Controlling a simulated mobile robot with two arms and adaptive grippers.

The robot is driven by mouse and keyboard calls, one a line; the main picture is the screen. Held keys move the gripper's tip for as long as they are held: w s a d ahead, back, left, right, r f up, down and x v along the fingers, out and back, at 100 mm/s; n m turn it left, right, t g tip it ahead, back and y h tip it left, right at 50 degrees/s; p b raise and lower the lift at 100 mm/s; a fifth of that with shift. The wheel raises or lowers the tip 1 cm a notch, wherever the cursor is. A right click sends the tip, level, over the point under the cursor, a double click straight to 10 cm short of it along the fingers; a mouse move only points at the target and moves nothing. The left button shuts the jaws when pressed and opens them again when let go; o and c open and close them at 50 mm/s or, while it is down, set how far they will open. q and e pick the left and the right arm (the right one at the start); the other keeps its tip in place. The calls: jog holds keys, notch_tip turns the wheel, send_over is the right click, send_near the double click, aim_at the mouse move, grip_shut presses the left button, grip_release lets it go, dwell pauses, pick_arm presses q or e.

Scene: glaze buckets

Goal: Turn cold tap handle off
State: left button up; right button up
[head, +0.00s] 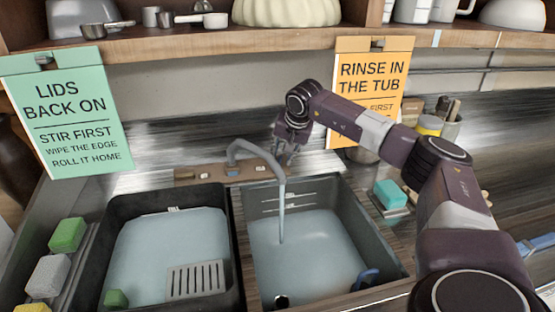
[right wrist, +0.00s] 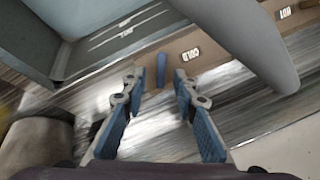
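The grey tap spout (head: 252,148) arches over the right basin, and water (head: 282,212) runs from it. It also shows large in the right wrist view (right wrist: 243,40). Its wooden base (head: 206,174) carries a COLD label (right wrist: 190,55) and a HOT label (right wrist: 285,13). A blue handle (right wrist: 161,68) stands beside the COLD label. My right gripper (head: 288,150) is at the base's right end. In the right wrist view it (right wrist: 161,84) is open, with the blue handle between and just beyond its fingertips; I see no clear contact. My left gripper is out of view.
A dark left basin (head: 232,240) and a grey right basin (head: 375,235) hold water. Green (head: 68,234) and grey (head: 48,274) sponges lie at left. A teal block (head: 390,193) sits right of the basins. A wooden shelf (head: 180,34) runs above, with hanging signs.

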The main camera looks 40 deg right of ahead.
aim_at(279, 162)
jog(key=x, duration=0.4)
jog(key=shift+w+p, duration=0.1)
jog(key=shift+p, duration=0.2)
jog(key=shift+w+f, duration=0.15)
jog(key=shift+f, duration=0.1)
jog(key=c, duration=0.6)
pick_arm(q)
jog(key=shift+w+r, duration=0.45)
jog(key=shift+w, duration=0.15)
pick_arm(e)
grip_shut()
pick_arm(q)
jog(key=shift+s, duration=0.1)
